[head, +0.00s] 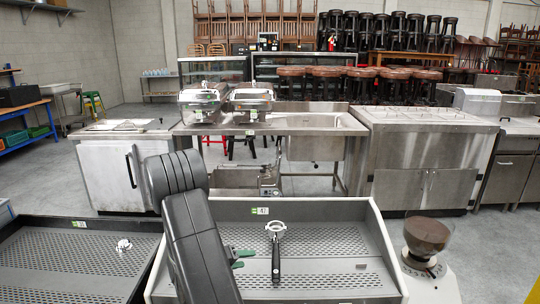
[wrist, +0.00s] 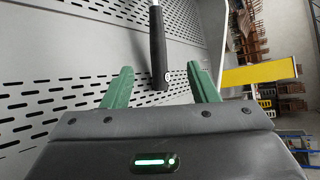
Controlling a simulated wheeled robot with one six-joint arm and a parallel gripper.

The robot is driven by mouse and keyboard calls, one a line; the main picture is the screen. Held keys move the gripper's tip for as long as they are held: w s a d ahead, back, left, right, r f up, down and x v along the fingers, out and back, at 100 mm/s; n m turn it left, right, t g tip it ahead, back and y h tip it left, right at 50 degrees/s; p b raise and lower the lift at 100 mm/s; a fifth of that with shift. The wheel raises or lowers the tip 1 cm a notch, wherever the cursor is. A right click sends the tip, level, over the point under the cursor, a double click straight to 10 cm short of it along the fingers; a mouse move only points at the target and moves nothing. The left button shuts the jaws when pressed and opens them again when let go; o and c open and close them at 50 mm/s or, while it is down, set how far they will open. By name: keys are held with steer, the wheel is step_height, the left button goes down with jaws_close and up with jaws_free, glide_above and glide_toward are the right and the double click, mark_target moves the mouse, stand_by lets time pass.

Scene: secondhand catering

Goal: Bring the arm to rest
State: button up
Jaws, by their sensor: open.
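My gripper (head: 241,258) has green fingers and shows low in the middle of the head view, at the end of my dark arm. In the wrist view my gripper (wrist: 161,70) is open, with its two fingers apart and nothing touching them. A portafilter (head: 276,252) with a black handle stands or lies against the perforated grey panel, just right of my gripper. Its handle (wrist: 158,48) shows in the wrist view between the finger directions, apart from both. My arm hides part of the panel in the head view.
The perforated tray unit (head: 335,240) has raised side walls. A second perforated unit (head: 60,260) stands left, with a small metal piece (head: 124,245) on it. A coffee grinder (head: 428,245) stands close on the right.

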mark_target(273, 256)
steer(key=p+x, duration=0.1)
steer(key=x, duration=1.1)
steer(key=shift+d+f, duration=0.15)
steer(key=shift+f, duration=0.05)
